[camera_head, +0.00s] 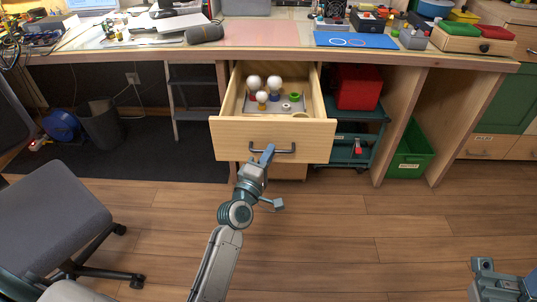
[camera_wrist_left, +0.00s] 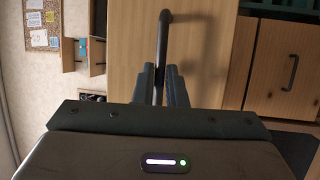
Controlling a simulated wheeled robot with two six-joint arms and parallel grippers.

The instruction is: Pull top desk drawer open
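The top desk drawer (camera_head: 272,138) has a light wood front and stands pulled out from under the desk top, its inside showing. Its dark bar handle (camera_head: 287,151) runs across the front and also shows in the left wrist view (camera_wrist_left: 163,40). My left gripper (camera_head: 267,154) is at the left part of this handle. In the left wrist view its two fingers (camera_wrist_left: 160,85) are close on either side of the bar, shut on it. My right gripper (camera_head: 500,286) is partly in view at the bottom right corner, away from the desk; its fingers do not show clearly.
Inside the drawer, a grey tray (camera_head: 241,107) holds white-topped knobs (camera_head: 274,83) and small rings. A grey chair (camera_head: 55,225) stands at the left. A green bin (camera_head: 410,155) and a teal cart (camera_head: 350,150) are right of the drawer. The wooden floor in front is clear.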

